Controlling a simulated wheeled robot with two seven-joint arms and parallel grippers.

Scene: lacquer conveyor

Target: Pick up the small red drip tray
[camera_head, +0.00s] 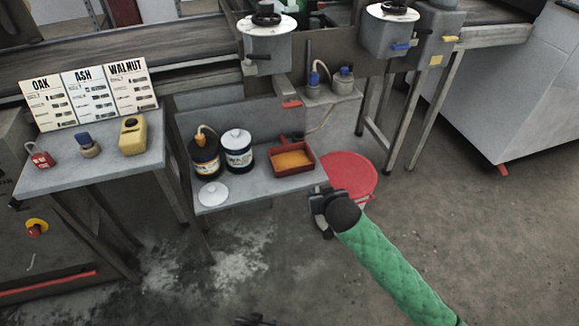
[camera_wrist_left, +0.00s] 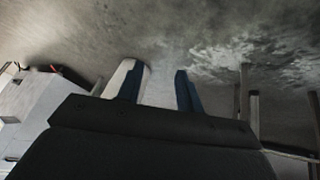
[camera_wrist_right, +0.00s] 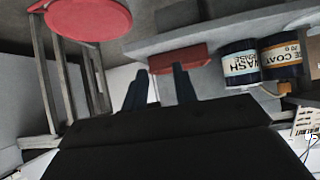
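A small red tray (camera_head: 306,167) with orange-yellow contents lies on the right part of the grey bench shelf, right of two cans. Its red side also shows in the right wrist view (camera_wrist_right: 192,57), beyond the fingers. My right gripper (camera_head: 322,208) is at the shelf's front right corner, in front of and right of the tray, apart from it. In the right wrist view its two fingers (camera_wrist_right: 160,75) stand apart with nothing between them. My left gripper (camera_head: 255,321) barely shows at the bottom edge of the head view. Its fingers (camera_wrist_left: 160,80) stand apart over bare floor, empty.
A dark can (camera_head: 206,160), a white-lidded can (camera_head: 239,158) and a white lid (camera_head: 214,194) share the grey shelf (camera_head: 255,195). A round red top (camera_head: 352,168) stands behind my right gripper. A small red piece (camera_head: 291,104) is above the shelf. The front floor is clear.

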